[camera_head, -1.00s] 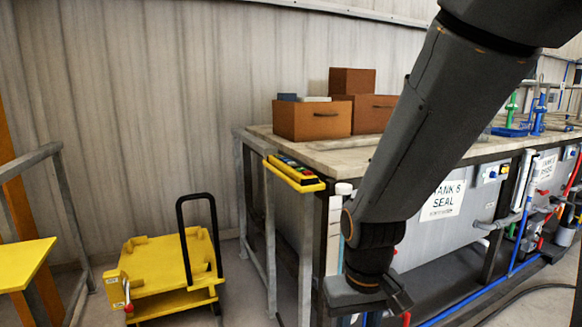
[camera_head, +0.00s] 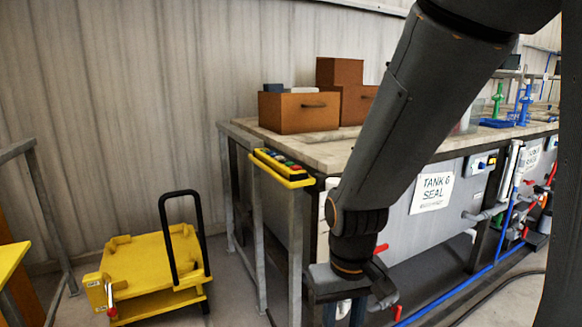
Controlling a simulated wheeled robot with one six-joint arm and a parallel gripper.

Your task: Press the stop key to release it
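A yellow key panel (camera_head: 284,168) is fixed at the near left corner of the tank bench. It carries a row of small coloured keys, green, red and others; at this size I cannot tell which one is the stop key or whether it is pressed in. My gripper (camera_head: 385,296) is low in front of the bench, below and to the right of the panel, and apart from it.
The bench top (camera_head: 335,152) bears brown boxes (camera_head: 299,112). A sign reading "TANK 6 SEAL" (camera_head: 432,193) is on the bench front, with blue pipes (camera_head: 480,275) and valves to the right. A yellow cart (camera_head: 150,262) with a black handle stands on the left floor.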

